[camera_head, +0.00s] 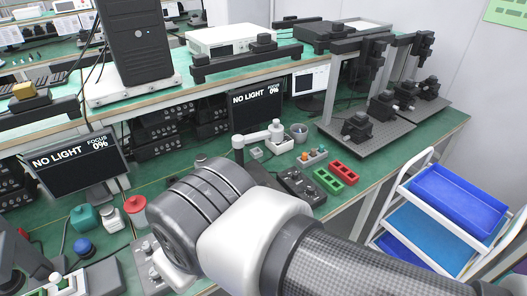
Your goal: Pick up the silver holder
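I cannot tell for sure which thing is the silver holder. A small pale grey block (256,153) stands on the green bench, right of the middle. A light grey jointed fixture (262,135) on a post stands just behind it. A grey cup (299,131) is to its right. My arm crosses the front of the picture from the lower right, and its dark and white end links hide part of the bench. My gripper's fingers do not show, so its opening and anything in it are hidden.
A green tray (328,181) and a red tray (345,171) lie right of a dark control box (300,187). A monitor reading "NO LIGHT" (256,106) stands behind. Black stages on a dark plate (340,142) are at the right. A cart with blue bins (455,200) stands beside the bench.

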